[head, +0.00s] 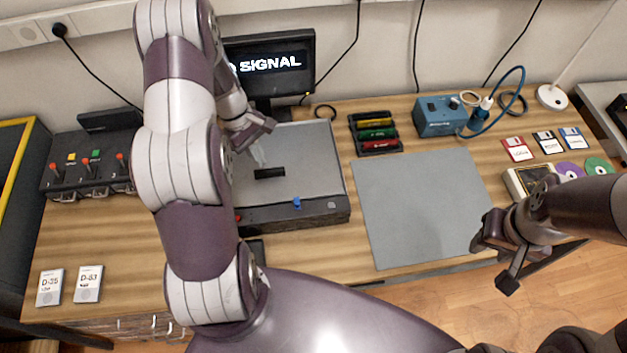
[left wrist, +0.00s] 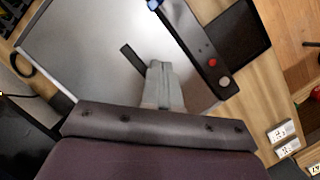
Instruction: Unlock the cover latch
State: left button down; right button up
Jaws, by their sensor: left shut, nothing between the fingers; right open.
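A grey box with a flat cover (head: 310,155) sits on the table below the monitor; the cover looks closed. A small blue latch (head: 297,203) is on its front edge; it also shows at the top of the left wrist view (left wrist: 153,4), partly cut off. I cannot tell the latch's exact position. A dark handle (head: 270,173) lies on the cover. My left gripper (head: 259,160) is over the cover, behind the handle and apart from the latch. Its fingers (left wrist: 159,66) are shut and empty. My right gripper (head: 494,265) is open near the table's front right edge.
A grey mat (head: 420,205) right of the box is bare. Behind it are a rack of coloured cartridges (head: 376,133) and a blue device (head: 441,116). A lever panel (head: 90,165) stands left. Two labelled cards (head: 88,284) lie front left. Floppy disks (head: 543,141) lie right.

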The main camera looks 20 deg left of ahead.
pick_arm(q)
jog(key=p, duration=0.3)
send_over(277, 194)
jog(key=shift+n, duration=0.4)
notch_tip(277, 194, down, 9)
jog(key=shift+r, duration=0.1)
jog(key=d, duration=0.1)
jog(key=d+p, duration=0.1)
jog(key=d, duration=0.1)
jog(key=shift+s+d+f, duration=0.1)
jog(key=shift+s+f, duration=0.1)
jog(key=shift+s, duration=0.15)
jog(key=shift+s+d+f, duration=0.1)
jog(key=shift+d, duration=0.25)
jog(key=shift+a, duration=0.1)
jog(key=shift+f, duration=0.1)
